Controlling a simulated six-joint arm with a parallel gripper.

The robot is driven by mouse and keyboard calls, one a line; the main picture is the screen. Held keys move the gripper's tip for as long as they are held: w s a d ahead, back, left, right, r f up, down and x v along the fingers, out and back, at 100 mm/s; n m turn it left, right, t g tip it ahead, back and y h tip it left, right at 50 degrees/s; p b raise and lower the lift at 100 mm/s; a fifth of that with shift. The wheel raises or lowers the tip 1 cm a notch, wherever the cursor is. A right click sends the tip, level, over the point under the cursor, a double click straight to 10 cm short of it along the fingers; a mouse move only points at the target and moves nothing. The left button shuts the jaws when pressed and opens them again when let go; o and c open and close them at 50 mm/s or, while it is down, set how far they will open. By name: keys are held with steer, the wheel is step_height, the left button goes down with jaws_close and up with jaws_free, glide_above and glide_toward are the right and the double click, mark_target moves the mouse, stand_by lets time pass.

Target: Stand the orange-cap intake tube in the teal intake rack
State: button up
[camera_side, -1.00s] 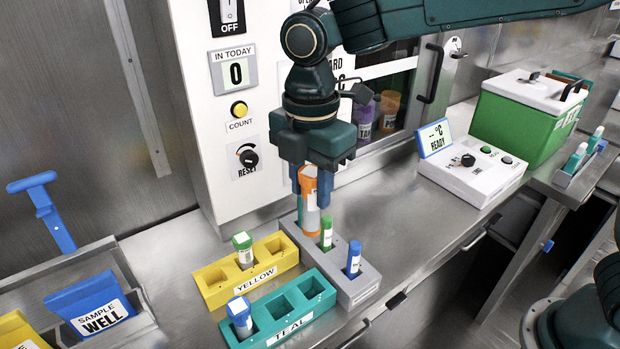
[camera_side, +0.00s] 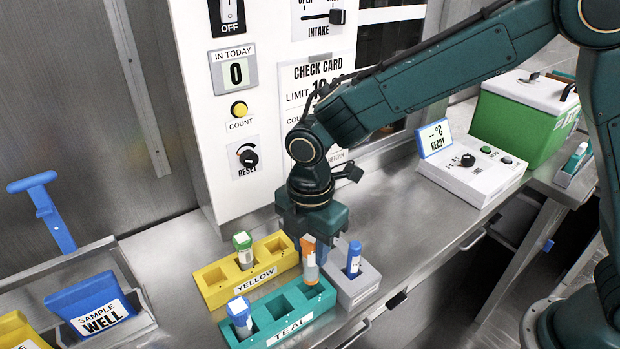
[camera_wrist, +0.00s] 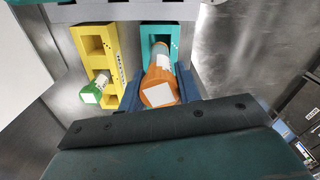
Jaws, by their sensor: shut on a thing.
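My gripper (camera_side: 311,240) is shut on the orange-cap tube (camera_side: 309,266) near its cap and points down. The tube hangs roughly upright over the right end compartment of the teal rack (camera_side: 292,322). Its lower end appears at that compartment's mouth; I cannot tell whether it is inside. In the wrist view the orange cap (camera_wrist: 160,92) sits between the blue fingers, and the tube overlaps the teal rack (camera_wrist: 173,32). A blue-cap tube (camera_side: 239,312) stands in the teal rack's left compartment; the middle one is empty.
The yellow rack (camera_side: 222,293) stands behind the teal rack and holds a green-cap tube (camera_side: 242,242). The grey rack (camera_side: 362,286) at right holds a blue-cap tube (camera_side: 354,256) close to my gripper. The white cabinet (camera_side: 205,130) rises behind.

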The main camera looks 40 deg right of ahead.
mark_target(311, 271)
steer(key=shift+f, duration=3.55)
steer(key=o, duration=1)
steer(key=shift+f, duration=0.1)
steer(key=shift+c, duration=0.2)
step_height(311, 271, up, 12)
steer(key=shift+r, duration=0.2)
